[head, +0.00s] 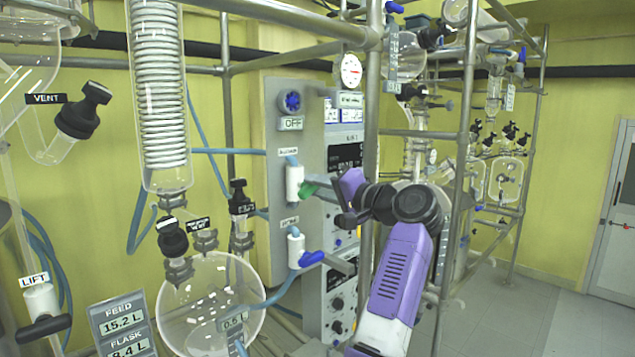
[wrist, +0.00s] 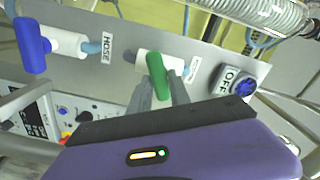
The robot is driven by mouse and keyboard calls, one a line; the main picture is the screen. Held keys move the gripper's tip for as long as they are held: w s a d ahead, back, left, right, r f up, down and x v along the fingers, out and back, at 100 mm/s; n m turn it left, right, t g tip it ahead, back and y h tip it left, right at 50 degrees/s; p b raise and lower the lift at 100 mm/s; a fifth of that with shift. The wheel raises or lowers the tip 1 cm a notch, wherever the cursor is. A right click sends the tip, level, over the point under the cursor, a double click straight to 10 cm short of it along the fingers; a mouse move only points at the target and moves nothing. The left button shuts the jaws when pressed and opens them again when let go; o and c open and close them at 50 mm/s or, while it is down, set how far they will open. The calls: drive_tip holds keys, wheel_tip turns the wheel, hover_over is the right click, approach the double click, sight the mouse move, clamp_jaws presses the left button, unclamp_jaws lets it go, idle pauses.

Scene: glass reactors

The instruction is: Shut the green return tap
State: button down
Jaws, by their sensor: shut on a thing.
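The green return tap (head: 308,189) has a green lever on a white body on the grey panel, above a second tap with a blue lever. It also shows in the wrist view (wrist: 157,73), its lever lying roughly across the white body. My gripper (head: 324,193) reaches in from the right of the head view. In the wrist view its fingers (wrist: 163,92) are shut on the lower part of the green lever. The finger ends partly hide behind the lever.
The blue-lever tap (head: 311,259) is just below the green one; it shows at left in the wrist view (wrist: 32,46). A blue knob (head: 291,102) marked OFF sits above. A vertical steel post (head: 371,130) stands close to my arm. A round flask (head: 210,308) is at lower left.

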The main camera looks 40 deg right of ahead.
drive_tip(key=m+p, duration=0.1)
drive_tip(key=m, duration=0.1)
drive_tip(key=m+p, duration=0.1)
drive_tip(key=m, duration=0.2)
drive_tip(key=shift+d+f+m, duration=0.15)
drive_tip(key=shift+m, duration=0.15)
drive_tip(key=shift+p, duration=0.3)
drive_tip(key=c, duration=1.3)
unclamp_jaws()
drive_tip(key=shift+s, duration=0.15)
drive_tip(key=s+b, duration=0.2)
drive_tip(key=s, duration=0.5)
drive_tip(key=shift+s+d, duration=0.1)
drive_tip(key=shift+s, duration=0.2)
